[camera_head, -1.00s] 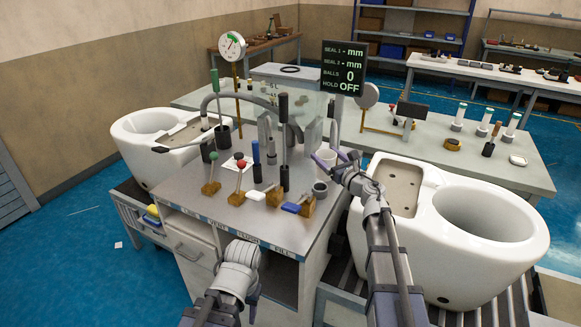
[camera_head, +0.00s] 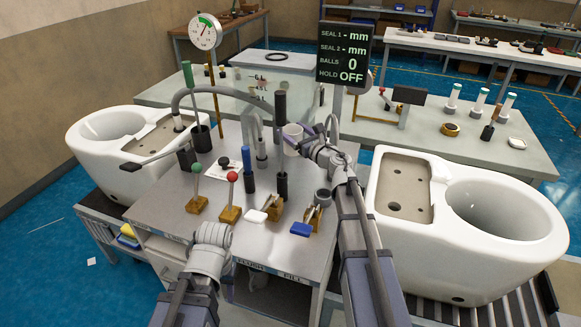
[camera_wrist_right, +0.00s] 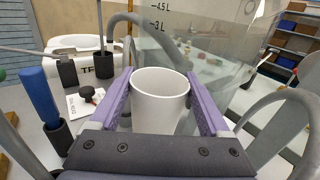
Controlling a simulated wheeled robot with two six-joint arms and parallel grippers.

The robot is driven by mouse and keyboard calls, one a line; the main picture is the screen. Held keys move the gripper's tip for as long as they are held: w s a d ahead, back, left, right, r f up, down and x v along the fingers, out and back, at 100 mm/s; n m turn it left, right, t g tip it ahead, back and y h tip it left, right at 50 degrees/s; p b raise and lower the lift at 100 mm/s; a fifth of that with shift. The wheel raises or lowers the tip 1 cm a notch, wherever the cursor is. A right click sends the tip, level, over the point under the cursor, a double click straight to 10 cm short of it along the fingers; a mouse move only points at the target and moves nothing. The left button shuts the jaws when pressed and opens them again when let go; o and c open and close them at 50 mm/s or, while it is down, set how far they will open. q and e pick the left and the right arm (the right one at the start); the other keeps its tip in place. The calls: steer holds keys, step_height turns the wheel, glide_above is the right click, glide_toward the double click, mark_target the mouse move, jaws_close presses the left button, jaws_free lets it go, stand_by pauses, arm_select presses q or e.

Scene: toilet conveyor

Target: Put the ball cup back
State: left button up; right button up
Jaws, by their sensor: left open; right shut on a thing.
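The ball cup is a plain white cup (camera_head: 292,138) behind the tools on the grey workbench (camera_head: 262,228). My right gripper (camera_head: 305,143) is shut on it. In the right wrist view the cup (camera_wrist_right: 160,98) is upright between the two purple fingers, which press on its sides. I cannot tell how far its base is above the bench. My left gripper (camera_head: 229,287) hangs low at the bench's front edge, mostly hidden by its own wrist. It is open, and I see nothing in it.
A clear tank (camera_wrist_right: 200,50) with litre marks stands beyond the cup. A blue-handled tool (camera_head: 247,168), a black-handled tool (camera_head: 281,140) and a curved grey pipe (camera_head: 215,91) crowd the bench. Levers (camera_head: 231,190) line its front. White toilets (camera_head: 478,225) flank it.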

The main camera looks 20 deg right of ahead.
steer(key=shift+f+b, duration=4.65)
steer(key=shift+f, duration=0.25)
steer(key=shift+f, duration=0.15)
steer(key=o, duration=1.3)
steer(key=shift+c, duration=0.2)
steer(key=v, duration=1.2)
steer(key=shift+r, duration=0.25)
